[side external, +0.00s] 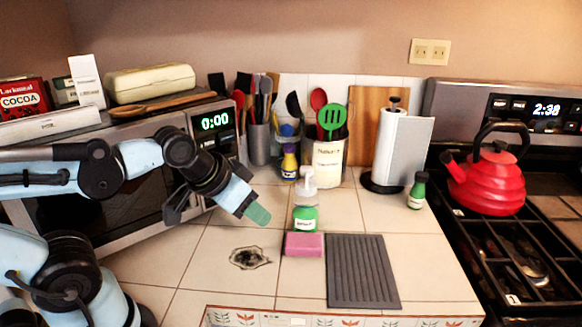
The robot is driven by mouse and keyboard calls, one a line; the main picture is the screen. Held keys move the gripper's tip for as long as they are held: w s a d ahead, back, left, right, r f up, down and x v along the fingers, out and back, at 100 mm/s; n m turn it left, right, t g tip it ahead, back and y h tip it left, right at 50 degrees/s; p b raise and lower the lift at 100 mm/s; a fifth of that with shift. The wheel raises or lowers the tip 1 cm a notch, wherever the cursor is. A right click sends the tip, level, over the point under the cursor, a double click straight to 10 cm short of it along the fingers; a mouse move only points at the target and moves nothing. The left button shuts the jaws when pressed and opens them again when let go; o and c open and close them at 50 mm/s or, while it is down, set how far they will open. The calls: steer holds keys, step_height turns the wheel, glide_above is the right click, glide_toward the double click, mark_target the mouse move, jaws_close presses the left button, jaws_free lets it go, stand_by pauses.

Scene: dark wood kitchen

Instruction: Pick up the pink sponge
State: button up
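The pink sponge (304,245) lies flat on the tiled counter, just in front of the soap bottle with green liquid (305,215) and close to the left edge of the grey ribbed mat (362,272). My gripper (257,214) reaches in from the left and points down to the right, with a green tip at its end. It is to the left of and above the sponge, apart from it. The fingers overlap from this side, so I cannot tell whether they are open. Nothing is visible in its grasp.
A dark-rimmed mark (250,258) is on the tiles left of the sponge. Behind stand a utensil crock (328,164), a yellow-and-blue bottle (289,163), a paper towel holder (402,150) and a small green bottle (418,191). A toaster oven (130,195) is left; a stove with red kettle (488,182) is right.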

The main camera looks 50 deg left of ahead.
steer(key=o, duration=1.1)
steer(key=n+g+y, duration=0.3)
steer(key=n+g, duration=0.1)
steer(key=n, duration=0.5)
glide_toward(304, 242)
steer(key=x, duration=0.3)
steer(key=shift+w+a+f, duration=0.25)
steer(key=shift+w, duration=0.05)
steer(key=shift+s+x, duration=0.2)
steer(key=shift+x, duration=2.4)
